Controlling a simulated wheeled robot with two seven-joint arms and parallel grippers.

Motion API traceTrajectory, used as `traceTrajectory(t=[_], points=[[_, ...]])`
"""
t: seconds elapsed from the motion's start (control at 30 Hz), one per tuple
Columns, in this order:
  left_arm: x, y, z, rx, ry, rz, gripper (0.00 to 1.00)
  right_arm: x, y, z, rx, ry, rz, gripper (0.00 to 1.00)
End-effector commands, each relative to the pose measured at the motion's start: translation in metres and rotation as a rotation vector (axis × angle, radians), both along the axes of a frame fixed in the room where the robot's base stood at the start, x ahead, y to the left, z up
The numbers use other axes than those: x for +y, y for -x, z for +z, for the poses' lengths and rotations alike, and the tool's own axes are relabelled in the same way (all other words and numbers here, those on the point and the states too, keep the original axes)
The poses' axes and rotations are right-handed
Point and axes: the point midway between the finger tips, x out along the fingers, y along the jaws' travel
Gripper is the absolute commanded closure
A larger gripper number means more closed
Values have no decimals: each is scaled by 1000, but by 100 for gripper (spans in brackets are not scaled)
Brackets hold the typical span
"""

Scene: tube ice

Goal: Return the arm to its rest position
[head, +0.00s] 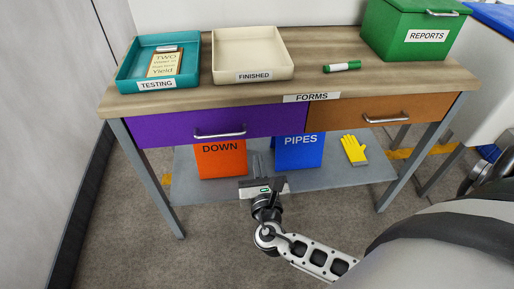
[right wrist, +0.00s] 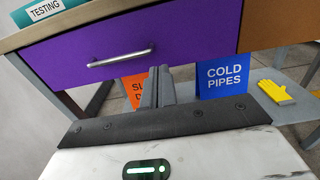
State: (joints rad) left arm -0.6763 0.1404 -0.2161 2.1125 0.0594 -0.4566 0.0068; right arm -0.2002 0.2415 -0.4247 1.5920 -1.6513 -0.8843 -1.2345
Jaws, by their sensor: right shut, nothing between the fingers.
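My right gripper (head: 257,165) is in front of the desk (head: 205,97), below the purple drawer (head: 215,126). Its fingers are shut and empty, and they also show in the right wrist view (right wrist: 158,75). The purple drawer, with its metal handle (right wrist: 120,57), looks closed and apart from the fingers. The right arm reaches in from the lower right of the head view. My left gripper is in neither view.
On the desk are a teal TESTING tray (head: 125,76) holding a card, an empty cream FINISHED tray (head: 285,71), a green marker (head: 342,66) and a green REPORTS box (head: 400,40). An orange sign (head: 222,165), a blue sign (head: 300,155) and yellow gloves (head: 353,149) are on the lower shelf.

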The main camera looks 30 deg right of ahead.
Motion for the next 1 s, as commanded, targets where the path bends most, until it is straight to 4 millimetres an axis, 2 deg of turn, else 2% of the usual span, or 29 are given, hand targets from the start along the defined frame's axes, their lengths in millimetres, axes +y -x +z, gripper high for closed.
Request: traceTrajectory(t=[0.13, 0.37, 0.47, 0.57, 0.73, 0.83, 1.0], points=[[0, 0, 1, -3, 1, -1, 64, 6, 11, 0, 0, 0, 1, 100], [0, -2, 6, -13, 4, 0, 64, 6, 13, 0, -1, -2, 0, 100], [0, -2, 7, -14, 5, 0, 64, 1, 17, 1, -14, -74, -33, 100], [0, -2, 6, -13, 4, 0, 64, -14, 29, 2, -56, -310, -143, 100], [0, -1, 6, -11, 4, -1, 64, -40, 77, -7, -196, -1006, -513, 100], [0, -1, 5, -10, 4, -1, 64, -35, 107, -15, -272, -1388, -754, 100], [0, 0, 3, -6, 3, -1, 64, -10, 144, -15, -336, -1802, -1074, 100]])
